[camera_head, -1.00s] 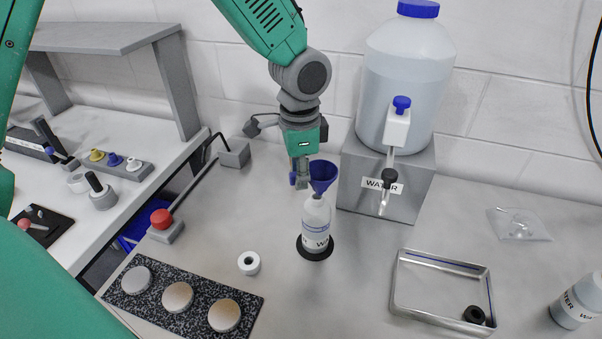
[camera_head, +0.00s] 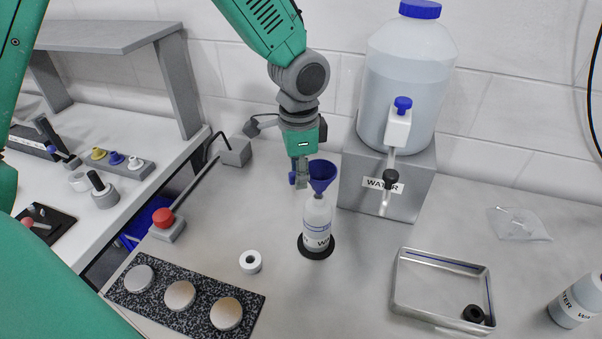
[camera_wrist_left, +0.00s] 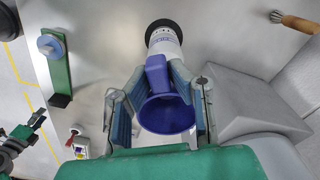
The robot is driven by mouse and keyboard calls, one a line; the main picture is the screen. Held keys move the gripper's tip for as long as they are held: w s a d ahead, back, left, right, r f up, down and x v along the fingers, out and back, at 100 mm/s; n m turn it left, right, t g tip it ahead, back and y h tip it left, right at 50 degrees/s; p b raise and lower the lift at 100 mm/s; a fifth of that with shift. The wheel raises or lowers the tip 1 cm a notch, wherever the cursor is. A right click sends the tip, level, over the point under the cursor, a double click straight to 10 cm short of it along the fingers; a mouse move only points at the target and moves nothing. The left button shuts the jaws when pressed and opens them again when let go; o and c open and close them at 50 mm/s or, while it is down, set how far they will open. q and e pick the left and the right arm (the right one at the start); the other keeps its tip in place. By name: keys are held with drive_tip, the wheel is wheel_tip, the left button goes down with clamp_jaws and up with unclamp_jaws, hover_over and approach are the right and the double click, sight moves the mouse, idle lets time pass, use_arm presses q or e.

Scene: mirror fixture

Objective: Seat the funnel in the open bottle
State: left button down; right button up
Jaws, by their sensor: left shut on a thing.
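The blue funnel (camera_head: 322,176) is over the mouth of the white bottle (camera_head: 317,220). The bottle stands upright on a black round base (camera_head: 317,249). My left gripper (camera_head: 303,180) is shut on the funnel, just left of it in the head view. In the left wrist view the funnel (camera_wrist_left: 166,113) sits between the finger pads of my left gripper (camera_wrist_left: 160,110), its wide mouth towards the camera. Its narrow end overlaps the bottle (camera_wrist_left: 163,42), so I cannot tell how deep the spout sits in the neck. My right gripper is not in view.
A large water jug (camera_head: 408,75) with a tap stands on a grey block (camera_head: 350,190) close at the right. A white ring cap (camera_head: 250,262) lies front left. A metal tray (camera_head: 396,285) holds a black cap (camera_head: 474,314).

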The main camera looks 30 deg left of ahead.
use_arm(q)
drive_tip(key=shift+a, duration=0.1)
drive_tip(key=shift+a+p, duration=0.35)
drive_tip(key=shift+a, duration=0.1)
drive_tip(key=shift+d, duration=0.4)
drive_tip(key=shift+f, duration=0.25)
drive_tip(key=shift+a+f+b, duration=0.25)
drive_tip(key=shift+f+b, duration=0.05)
drive_tip(key=shift+f, duration=0.05)
drive_tip(key=shift+d+r+p, duration=0.1)
drive_tip(key=shift+r+p, duration=0.25)
drive_tip(key=shift+p, duration=0.15)
drive_tip(key=shift+d, duration=0.3)
idle(0.4)
